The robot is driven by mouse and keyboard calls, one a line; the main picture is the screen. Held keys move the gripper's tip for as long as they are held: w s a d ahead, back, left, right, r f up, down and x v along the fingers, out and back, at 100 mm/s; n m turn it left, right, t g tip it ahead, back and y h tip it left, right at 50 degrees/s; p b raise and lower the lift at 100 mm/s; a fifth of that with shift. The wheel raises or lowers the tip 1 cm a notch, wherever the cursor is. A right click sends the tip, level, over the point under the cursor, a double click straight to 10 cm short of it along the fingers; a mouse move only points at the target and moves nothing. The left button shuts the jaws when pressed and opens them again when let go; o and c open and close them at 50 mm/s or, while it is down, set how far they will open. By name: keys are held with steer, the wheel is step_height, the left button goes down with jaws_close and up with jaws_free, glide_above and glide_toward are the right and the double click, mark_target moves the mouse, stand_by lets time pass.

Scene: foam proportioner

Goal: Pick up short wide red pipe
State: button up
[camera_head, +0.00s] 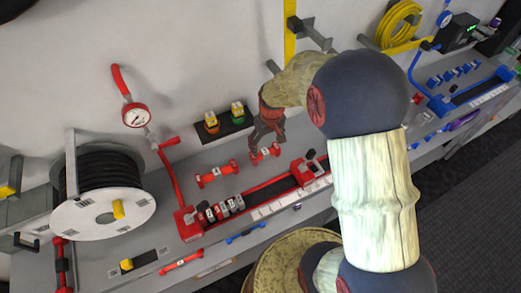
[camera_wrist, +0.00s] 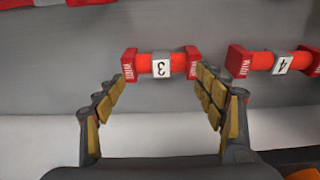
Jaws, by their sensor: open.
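The short wide red pipe (camera_head: 265,153), with red end blocks and a white band marked 3, lies on the grey bench. In the wrist view the pipe (camera_wrist: 143,65) is just ahead of the fingertips, roughly centred between them. My gripper (camera_head: 267,138) is open and empty, right over the pipe in the head view. In the wrist view the gripper's (camera_wrist: 160,84) two padded fingers stand apart. No contact with the pipe shows. My gripper hides part of the pipe's surroundings in the head view.
A longer red pipe (camera_head: 216,175) marked 4 lies beside it; it also shows in the wrist view (camera_wrist: 262,61). A red rail fixture (camera_head: 265,191) runs along the front. A hose reel (camera_head: 103,214) is left.

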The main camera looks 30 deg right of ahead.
mark_target(265, 151)
steer(key=shift+o, duration=1.2)
steer(key=shift+w+a+f, duration=0.1)
steer(key=shift+a+f, duration=0.05)
steer(key=shift+f, duration=0.55)
steer(key=o, duration=0.5)
steer(key=f, duration=0.3)
steer(key=f+b, duration=0.1)
steer(key=shift+w+f, duration=0.25)
steer(key=shift+f, duration=0.05)
steer(key=shift+r, duration=0.1)
steer(key=shift+c, duration=1.3)
steer(key=c, duration=0.8)
steer(key=shift+c, duration=0.2)
